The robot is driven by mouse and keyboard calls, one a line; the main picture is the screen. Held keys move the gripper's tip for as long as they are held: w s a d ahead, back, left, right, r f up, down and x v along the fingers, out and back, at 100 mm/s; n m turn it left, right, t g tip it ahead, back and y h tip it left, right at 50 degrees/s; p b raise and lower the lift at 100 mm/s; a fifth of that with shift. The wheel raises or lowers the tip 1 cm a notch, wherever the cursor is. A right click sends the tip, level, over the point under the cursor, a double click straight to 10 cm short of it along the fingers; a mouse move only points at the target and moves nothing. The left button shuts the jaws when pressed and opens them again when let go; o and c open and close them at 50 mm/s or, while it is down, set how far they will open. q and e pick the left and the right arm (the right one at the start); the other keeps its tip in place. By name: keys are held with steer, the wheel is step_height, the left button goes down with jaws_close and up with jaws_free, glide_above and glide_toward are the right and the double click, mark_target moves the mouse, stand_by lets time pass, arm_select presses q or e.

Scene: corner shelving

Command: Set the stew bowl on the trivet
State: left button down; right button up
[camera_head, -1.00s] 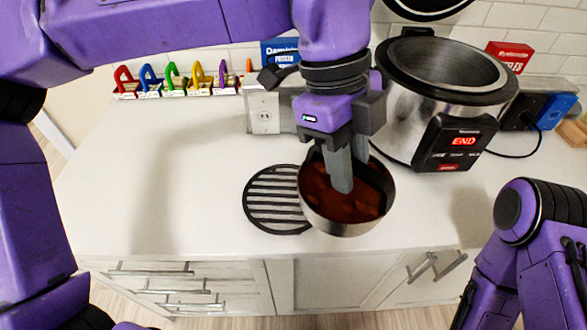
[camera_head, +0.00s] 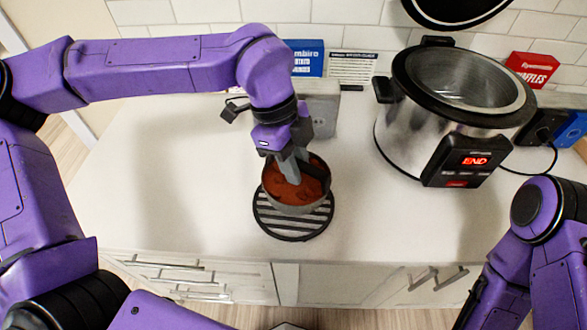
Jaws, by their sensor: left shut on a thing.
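The stew bowl (camera_head: 293,209) is a metal bowl with reddish-brown stew in it. It is over the black round slatted trivet (camera_head: 287,230), toward its back half; the trivet's front slats show below it. I cannot tell whether the bowl touches the trivet. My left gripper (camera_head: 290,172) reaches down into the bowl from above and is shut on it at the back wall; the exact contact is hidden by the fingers. My right arm shows at the right edge, but its gripper is out of view.
A large steel cooker (camera_head: 448,105) reading END stands at the back right. Behind my left gripper are a grey box (camera_head: 322,112) and a blue box (camera_head: 304,57). A red box (camera_head: 531,68) is at the far right. The counter (camera_head: 155,170) is clear to the left.

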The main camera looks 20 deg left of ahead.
arm_select(q)
steer(key=shift+w+a+f, duration=0.1)
steer(key=shift+a+f, duration=0.05)
steer(key=shift+f, duration=0.8)
steer(key=shift+w+a+f, duration=0.1)
steer(key=shift+a+f, duration=0.05)
steer(key=shift+f, duration=0.75)
steer(key=shift+s, duration=0.1)
steer(key=c, duration=1)
jaws_free()
steer(key=shift+o, duration=0.2)
steer(key=v, duration=1.2)
steer(key=shift+b, duration=0.4)
